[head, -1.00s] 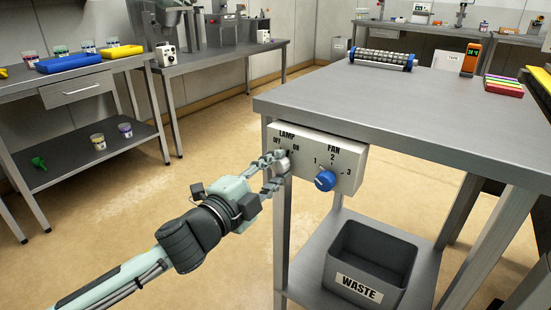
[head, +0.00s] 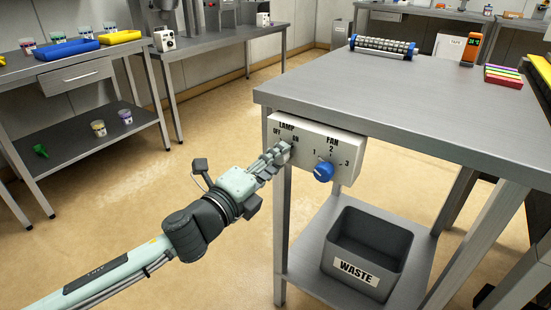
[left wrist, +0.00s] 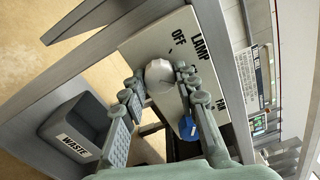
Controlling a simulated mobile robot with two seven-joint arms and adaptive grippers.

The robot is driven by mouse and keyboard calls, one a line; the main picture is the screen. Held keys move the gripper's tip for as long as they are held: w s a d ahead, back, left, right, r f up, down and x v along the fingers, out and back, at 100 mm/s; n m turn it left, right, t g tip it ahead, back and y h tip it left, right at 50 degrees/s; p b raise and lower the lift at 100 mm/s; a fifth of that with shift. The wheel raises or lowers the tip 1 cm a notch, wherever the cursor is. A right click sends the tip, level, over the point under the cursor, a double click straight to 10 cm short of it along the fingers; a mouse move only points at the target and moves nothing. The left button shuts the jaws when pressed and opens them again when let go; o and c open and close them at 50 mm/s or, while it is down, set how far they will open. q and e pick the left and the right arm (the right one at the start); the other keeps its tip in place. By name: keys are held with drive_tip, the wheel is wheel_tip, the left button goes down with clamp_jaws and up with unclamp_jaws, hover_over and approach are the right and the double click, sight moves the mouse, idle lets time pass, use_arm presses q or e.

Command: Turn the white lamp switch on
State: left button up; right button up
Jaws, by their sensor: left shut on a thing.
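The white control box (head: 345,160) hangs under the front left corner of the grey table. It carries a LAMP switch marked OFF and ON and a blue FAN knob (head: 323,172). The white lamp switch (left wrist: 160,73) is a round knob seen in the left wrist view, below the OFF label. My left gripper (head: 281,152) reaches the LAMP side of the box. Its fingers (left wrist: 160,84) are shut on the white lamp switch, one on each side. In the head view the fingers mostly hide the switch. Which way it points is unclear. My right gripper is not in view.
The table edge (head: 380,137) juts out above the box, and a table leg (head: 281,240) stands below it. A grey WASTE bin (head: 341,270) sits on the lower shelf. The floor (head: 150,215) on the left is clear.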

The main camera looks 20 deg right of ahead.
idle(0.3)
use_arm(q)
drive_tip(key=o, duration=1.2)
drive_tip(key=shift+c, duration=0.2)
drive_tip(key=v, duration=1.2)
